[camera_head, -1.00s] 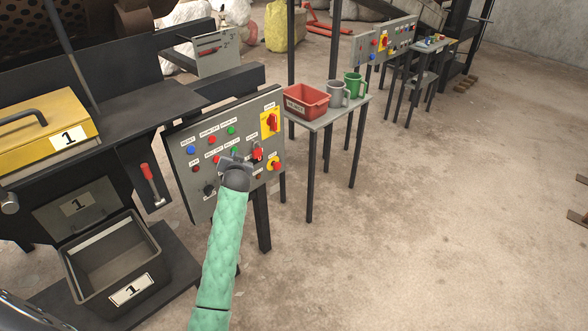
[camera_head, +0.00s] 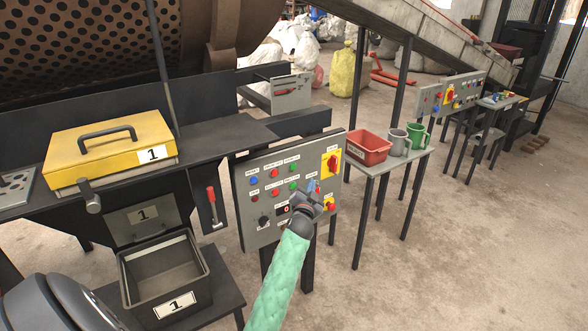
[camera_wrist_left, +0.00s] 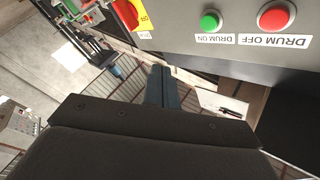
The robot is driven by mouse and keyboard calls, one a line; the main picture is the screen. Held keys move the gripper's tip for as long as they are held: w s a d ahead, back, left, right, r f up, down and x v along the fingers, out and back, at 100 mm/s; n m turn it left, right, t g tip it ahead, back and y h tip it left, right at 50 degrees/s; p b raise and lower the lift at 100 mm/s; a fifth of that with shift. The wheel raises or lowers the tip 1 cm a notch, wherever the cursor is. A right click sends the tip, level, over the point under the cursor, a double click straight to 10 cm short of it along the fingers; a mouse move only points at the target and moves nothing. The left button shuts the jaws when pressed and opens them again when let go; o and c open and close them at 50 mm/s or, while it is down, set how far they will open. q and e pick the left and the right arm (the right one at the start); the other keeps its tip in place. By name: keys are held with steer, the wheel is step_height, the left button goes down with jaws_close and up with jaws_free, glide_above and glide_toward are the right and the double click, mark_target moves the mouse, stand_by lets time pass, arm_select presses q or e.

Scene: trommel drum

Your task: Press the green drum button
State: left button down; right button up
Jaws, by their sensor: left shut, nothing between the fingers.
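The green drum button (camera_head: 295,168), labelled DRUM ON, is in the top row of the grey control panel (camera_head: 247,222). It also shows in the left wrist view (camera_wrist_left: 209,21), near the top edge, with its label upside down. The red DRUM OFF button (camera_head: 275,173) is beside it. My left gripper (camera_head: 314,188) is shut and empty. In the head view its tips overlap the panel, below and right of the green drum button. In the left wrist view the shut fingers (camera_wrist_left: 161,82) appear apart from the button. My right gripper is not in view.
A second green button (camera_head: 293,186) lies just below the drum button. A yellow-backed red switch (camera_head: 331,162) and a red emergency knob (camera_head: 330,204) are at the panel's right side. A small table (camera_head: 376,167) with a red bin (camera_head: 367,148) and mugs stands to the right.

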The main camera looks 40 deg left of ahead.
mark_target(293, 167)
arm_select(q)
steer(key=shift+w+a, duration=0.55)
steer(key=shift+a, duration=0.8)
steer(key=shift+w+a, duration=0.55)
steer(key=shift+a, duration=0.8)
steer(key=shift+w+a, duration=0.55)
steer(key=shift+a, duration=0.8)
steer(key=shift+a, duration=0.15)
steer(key=shift+w+a, duration=0.15)
steer(key=shift+a, duration=0.1)
